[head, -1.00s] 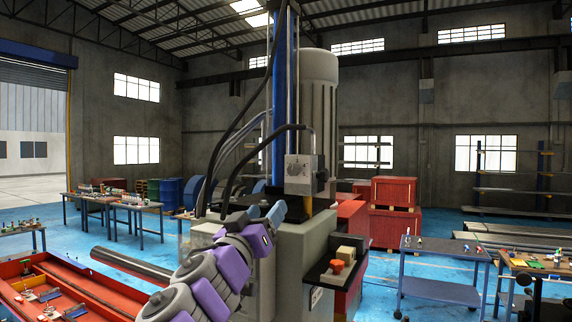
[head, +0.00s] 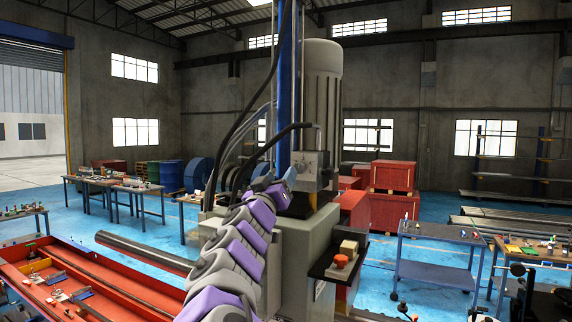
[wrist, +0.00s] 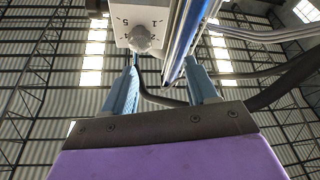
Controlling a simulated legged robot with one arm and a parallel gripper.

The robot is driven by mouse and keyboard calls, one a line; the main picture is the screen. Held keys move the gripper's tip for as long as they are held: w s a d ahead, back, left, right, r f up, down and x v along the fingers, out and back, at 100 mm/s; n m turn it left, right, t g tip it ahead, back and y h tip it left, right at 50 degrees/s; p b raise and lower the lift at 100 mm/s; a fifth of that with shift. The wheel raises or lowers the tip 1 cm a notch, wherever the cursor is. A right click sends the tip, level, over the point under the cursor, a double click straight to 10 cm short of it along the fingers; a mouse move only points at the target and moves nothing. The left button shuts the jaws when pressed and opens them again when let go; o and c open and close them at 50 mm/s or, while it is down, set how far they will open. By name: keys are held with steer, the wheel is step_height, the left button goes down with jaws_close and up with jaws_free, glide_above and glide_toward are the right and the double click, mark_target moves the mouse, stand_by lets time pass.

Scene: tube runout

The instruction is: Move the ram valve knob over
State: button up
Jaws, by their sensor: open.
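The ram valve is a pale grey box (head: 311,168) on the press, at the foot of the blue column. In the wrist view its face carries a round grey knob (wrist: 143,38) with number marks around it. My gripper (wrist: 162,68) is open and empty, its two blue-grey fingers apart. The knob lies beyond the fingertips, closer to the left finger, and appears apart from both. In the head view my gripper (head: 283,178) is just left of the valve box. The knob's turn position is hard to read.
The blue column (head: 284,90) and dark hoses (head: 240,130) rise close to the valve. A shelf with a red button (head: 340,261) juts from the press below right. A steel tube (head: 145,250) and red trough (head: 95,275) lie at left. A blue cart (head: 435,231) stands at right.

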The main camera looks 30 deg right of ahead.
mark_target(298, 171)
steer(key=d, duration=0.2)
steer(key=w+d+p, duration=0.1)
steer(key=d, duration=0.2)
steer(key=d+r, duration=0.1)
steer(key=d, duration=0.1)
steer(key=shift+w+d+r, duration=0.1)
steer(key=shift+w+d, duration=0.25)
steer(key=shift+w, duration=0.05)
steer(key=shift+s+d+r+p, duration=0.1)
steer(key=shift+d+r+p, duration=0.1)
steer(key=shift+p, duration=0.1)
steer(key=shift+w+a+f, duration=0.25)
steer(key=shift+w+a, duration=0.55)
steer(key=shift+a, duration=0.2)
steer(key=shift+s+r, duration=0.15)
steer(key=shift+s, duration=0.15)
steer(key=c, duration=0.3)
steer(key=shift+s+d, duration=0.1)
steer(key=shift+d, duration=0.05)
steer(key=shift+c, duration=0.8)
steer(key=shift+d, duration=0.1)
steer(key=c, duration=0.6)
